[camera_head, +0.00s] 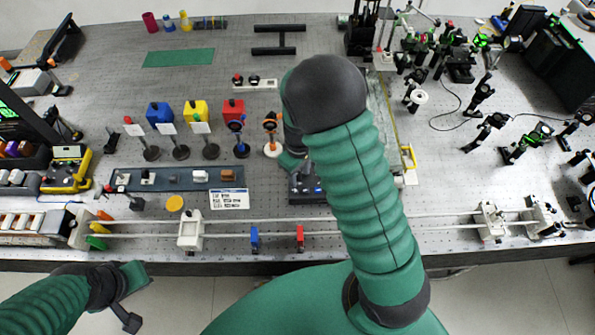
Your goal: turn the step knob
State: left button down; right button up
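A small dark box (307,197) with small knobs or posts on top sits near the front middle of the bench, partly covered by my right arm. I cannot tell for sure which part is the step knob. My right gripper (291,162) points down just behind and left of this box. My forearm and wrist hide most of it, so its fingers and any contact cannot be made out. My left gripper (140,299) hangs in front of the bench's front edge at lower left, fingers apart and empty, away from the box.
Two long rails (350,218) run along the front edge, with a white carriage (190,231), a blue block (254,238) and a red block (300,237). A strip with two knobs (254,83) lies further back.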

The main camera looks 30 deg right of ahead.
aim_at(299, 175)
jog(key=shift+w, duration=0.2)
jog(key=shift+w+r, duration=0.1)
jog(key=shift+r, duration=0.25)
notch_tip(299, 175, up, 16)
jog(key=shift+b, duration=0.4)
